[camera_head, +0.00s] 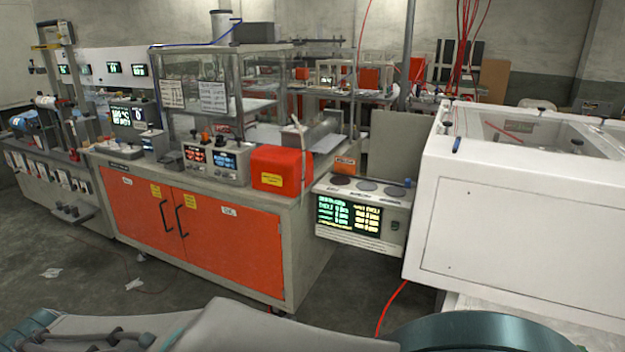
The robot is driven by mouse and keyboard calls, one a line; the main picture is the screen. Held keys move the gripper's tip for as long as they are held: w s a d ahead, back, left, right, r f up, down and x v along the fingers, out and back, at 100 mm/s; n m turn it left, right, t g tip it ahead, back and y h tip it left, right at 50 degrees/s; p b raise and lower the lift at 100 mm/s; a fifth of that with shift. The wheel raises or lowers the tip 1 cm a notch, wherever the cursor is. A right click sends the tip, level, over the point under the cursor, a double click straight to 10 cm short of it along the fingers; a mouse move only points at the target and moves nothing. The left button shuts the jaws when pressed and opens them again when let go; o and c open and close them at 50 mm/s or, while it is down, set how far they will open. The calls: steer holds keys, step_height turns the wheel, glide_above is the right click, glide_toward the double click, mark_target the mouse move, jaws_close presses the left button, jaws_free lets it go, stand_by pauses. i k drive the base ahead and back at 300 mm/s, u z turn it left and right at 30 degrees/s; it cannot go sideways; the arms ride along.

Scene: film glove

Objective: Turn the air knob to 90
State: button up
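I cannot tell which part is the air knob, and no 90 mark can be read from here. A grey control box (217,163) with red and blue displays stands on the cabinet top, with small knobs on it, one of them orange (205,137). Right of the cabinet, a metal unit (396,221) has a lit panel of green and yellow text (348,214) and round dark discs on its top. The lettering is too small to read surely. My gripper is not in view; only parts of my arm show along the bottom edge.
A cabinet with orange doors (221,237) fills the middle left. A red box (281,169) sits on its top right. A large white enclosure (530,215) stands at right. A red cable (391,308) runs on the floor. Grey floor is open before the cabinet.

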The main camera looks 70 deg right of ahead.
mark_target(408, 182)
steer(key=z, duration=3.4)
steer(key=k, duration=0.5)
steer(key=u, duration=0.5)
steer(key=i, duration=1.2)
steer(key=z, duration=0.3)
